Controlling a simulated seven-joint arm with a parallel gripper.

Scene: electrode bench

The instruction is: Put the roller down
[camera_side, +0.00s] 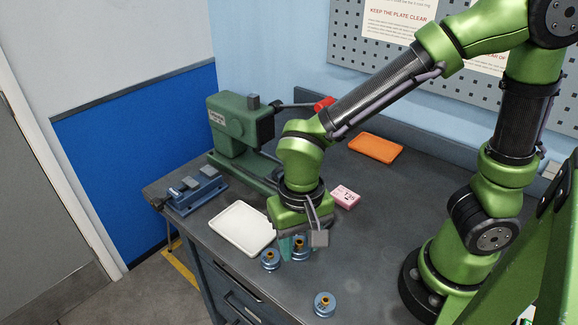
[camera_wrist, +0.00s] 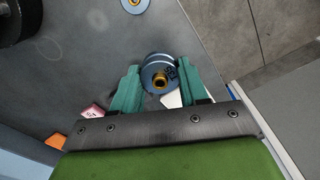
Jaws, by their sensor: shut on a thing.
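My gripper (camera_side: 290,250) points down over the front of the bench, with its teal fingers shut on a roller (camera_side: 300,249), a blue-grey disc with a brass hub. In the wrist view the held roller (camera_wrist: 158,78) sits between the fingertips of my gripper (camera_wrist: 157,85), dark markings on its face. I cannot tell whether its underside touches the bench. A second roller (camera_side: 270,260) stands just left of the fingers. A third roller (camera_side: 324,304) stands apart, nearer the front edge. Another roller (camera_wrist: 134,4) shows at the top of the wrist view.
A white tray (camera_side: 240,228) lies just left of my gripper. A pink box (camera_side: 345,196) is behind it to the right, and an orange tray (camera_side: 376,148) farther back. A green machine (camera_side: 240,130) and blue vise (camera_side: 192,190) stand left. Bare bench (camera_side: 370,240) lies to the right.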

